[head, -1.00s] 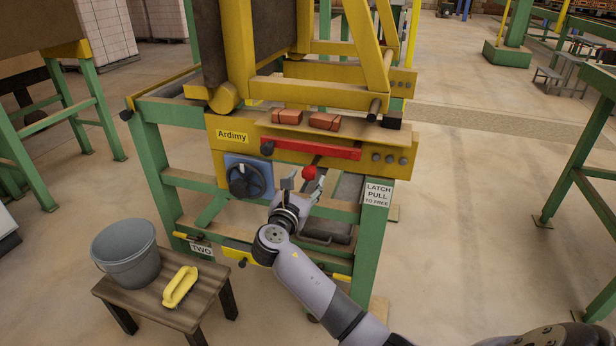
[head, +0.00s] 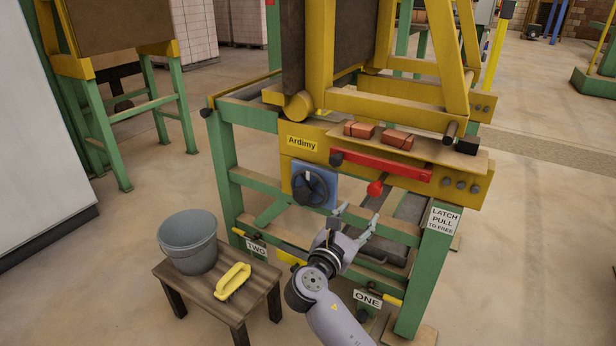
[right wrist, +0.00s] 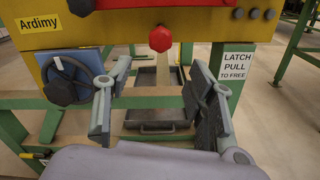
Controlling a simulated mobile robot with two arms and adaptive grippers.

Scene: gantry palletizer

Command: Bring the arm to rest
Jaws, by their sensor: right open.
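My right arm (head: 335,310) reaches up from the bottom of the head view. Its gripper (head: 357,215) is open and empty, in front of the yellow and green machine, below and apart from a red knob (head: 375,188). In the right wrist view the open fingers (right wrist: 152,105) stand well apart with nothing between them. The red knob (right wrist: 160,39) shows above and beyond them. A blue plate with a dark handwheel (head: 311,186) is to the left of the gripper. My left gripper is not in the frames.
Signs TWO (head: 256,246), ONE (head: 367,298) and LATCH PULL TO FREE (head: 443,220) are on the machine. Open floor (head: 540,250) lies to the right.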

